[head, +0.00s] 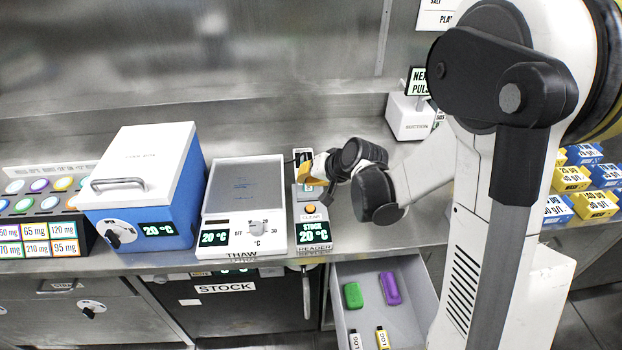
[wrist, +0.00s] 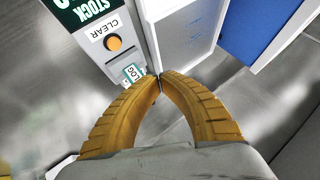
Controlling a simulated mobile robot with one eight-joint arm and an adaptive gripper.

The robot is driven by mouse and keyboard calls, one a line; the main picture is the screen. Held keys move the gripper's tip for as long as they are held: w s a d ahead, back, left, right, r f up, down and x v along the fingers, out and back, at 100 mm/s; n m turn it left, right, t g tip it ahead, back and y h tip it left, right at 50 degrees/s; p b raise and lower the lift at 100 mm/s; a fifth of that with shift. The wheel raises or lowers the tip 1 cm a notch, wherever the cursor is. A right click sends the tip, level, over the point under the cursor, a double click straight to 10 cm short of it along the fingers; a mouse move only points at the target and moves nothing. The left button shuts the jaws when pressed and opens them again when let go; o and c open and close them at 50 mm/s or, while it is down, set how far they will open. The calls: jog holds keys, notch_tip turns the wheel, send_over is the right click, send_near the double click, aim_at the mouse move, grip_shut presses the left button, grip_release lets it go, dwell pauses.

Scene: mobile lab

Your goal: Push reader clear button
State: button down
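The reader (head: 313,249) is a narrow grey-white unit on the bench, with a display reading STOCK 20 °C. Its clear button is a round orange button (head: 310,208) above the label CLEAR. In the wrist view the orange button (wrist: 115,43) is uncovered, up and left of the fingertips. My gripper (head: 309,170) is over the back part of the reader, behind the button. In the wrist view the yellow fingertips of my gripper (wrist: 159,78) meet, with nothing seen between them.
The white thaw unit (head: 270,238) stands close to the reader's left. A blue cold box (head: 170,215) with a white lid is farther left. An open drawer (head: 345,300) below the bench's front edge holds green, purple and yellow items. A white suction unit (head: 408,120) stands behind.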

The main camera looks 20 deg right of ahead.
aim_at(310, 208)
jog(key=shift+w+d+f, duration=0.3)
jog(key=shift+w+d, duration=0.15)
jog(key=shift+w, duration=0.3)
jog(key=shift+f, duration=0.1)
notch_tip(310, 208, down, 9)
jog(key=b, duration=0.6)
jog(key=shift+b, duration=0.4)
dwell(0.7)
jog(key=shift+f+b, duration=0.25)
jog(key=shift+b, duration=0.2)
